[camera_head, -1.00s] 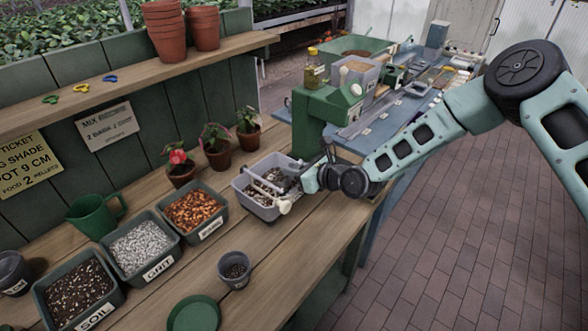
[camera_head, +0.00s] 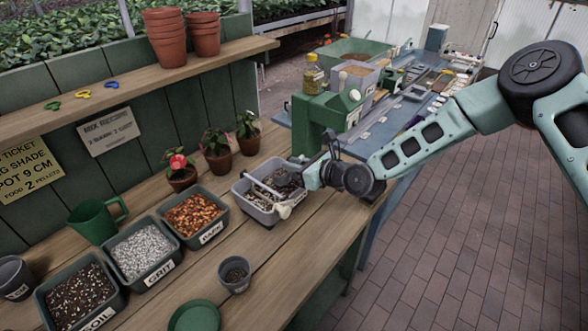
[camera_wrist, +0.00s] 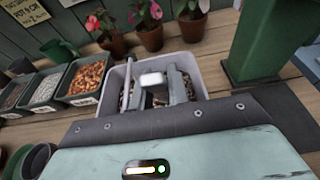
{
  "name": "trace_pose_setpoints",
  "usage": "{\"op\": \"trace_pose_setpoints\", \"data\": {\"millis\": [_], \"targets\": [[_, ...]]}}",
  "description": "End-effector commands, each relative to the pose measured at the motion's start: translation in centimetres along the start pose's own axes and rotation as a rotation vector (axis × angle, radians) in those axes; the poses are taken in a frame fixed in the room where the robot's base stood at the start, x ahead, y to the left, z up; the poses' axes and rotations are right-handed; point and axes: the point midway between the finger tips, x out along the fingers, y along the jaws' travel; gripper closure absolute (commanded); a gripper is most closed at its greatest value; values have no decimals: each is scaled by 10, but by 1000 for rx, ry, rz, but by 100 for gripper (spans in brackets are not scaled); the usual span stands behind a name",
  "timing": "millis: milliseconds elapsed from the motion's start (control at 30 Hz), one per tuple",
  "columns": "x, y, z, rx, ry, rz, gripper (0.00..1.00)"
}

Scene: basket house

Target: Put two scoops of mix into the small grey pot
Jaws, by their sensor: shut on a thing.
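The small grey pot (camera_head: 235,274) stands upright near the bench's front edge, with dark, speckled material inside. It seems to show partly at lower left in the wrist view (camera_wrist: 35,161). A grey tub (camera_head: 245,201) further back on the bench holds dark mix with pale bits. My gripper (camera_head: 268,188) is over and partly within this tub, pointing down-left. In the wrist view my gripper (camera_wrist: 154,88) is shut on a pale-ended thing (camera_wrist: 152,78), apparently the scoop's handle. The scoop's bowl is hidden, so I cannot tell whether it carries mix.
Bins of soil (camera_head: 45,298), grit (camera_head: 118,252) and orange bark (camera_head: 217,232) line the bench left of the tub. Potted flowers (camera_head: 181,178) stand behind it. A green saucer (camera_head: 195,318) lies in front.

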Motion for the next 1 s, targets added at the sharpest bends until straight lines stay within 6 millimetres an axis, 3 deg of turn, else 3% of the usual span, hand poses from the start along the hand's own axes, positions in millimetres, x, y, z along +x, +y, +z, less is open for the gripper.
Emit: {"op": "trace_pose_setpoints", "data": {"millis": [600,1000], "targets": [[-23,0,54,-1,-83,-1,100],[-27,0,64,-2,-100,1,100]]}}
